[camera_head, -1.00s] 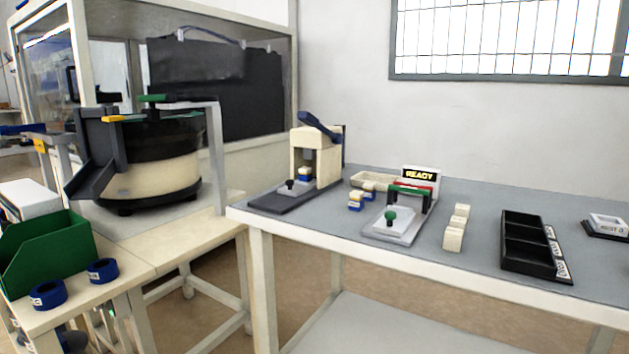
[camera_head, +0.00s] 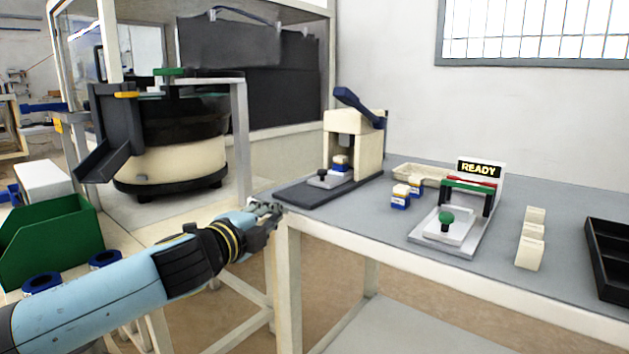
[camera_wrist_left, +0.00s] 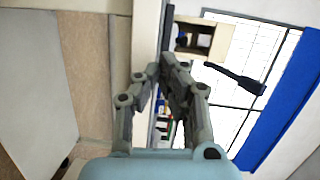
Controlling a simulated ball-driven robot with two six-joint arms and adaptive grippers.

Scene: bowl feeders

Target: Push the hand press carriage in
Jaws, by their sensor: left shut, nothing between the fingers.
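The hand press (camera_head: 367,150) is cream with a dark blue lever and stands on the grey table's left end. Its light grey carriage (camera_head: 328,181), with a black knob, sits on the dark base (camera_head: 300,194), partly out in front of the press body. A blue and cream part (camera_head: 340,164) rests on the carriage. My left gripper (camera_head: 272,208) is shut and empty near the table's left front corner, in front of the base. In the left wrist view, the fingers (camera_wrist_left: 168,72) are together, and the press (camera_wrist_left: 216,44) shows beyond them. My right gripper is not in view.
A second fixture (camera_head: 455,232) with a green knob and a READY sign (camera_head: 478,170) stands right of the press. Blue and cream parts (camera_head: 400,197), cream blocks (camera_head: 531,238) and a black tray (camera_head: 608,262) are also on the table. A bowl feeder (camera_head: 170,150) stands left.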

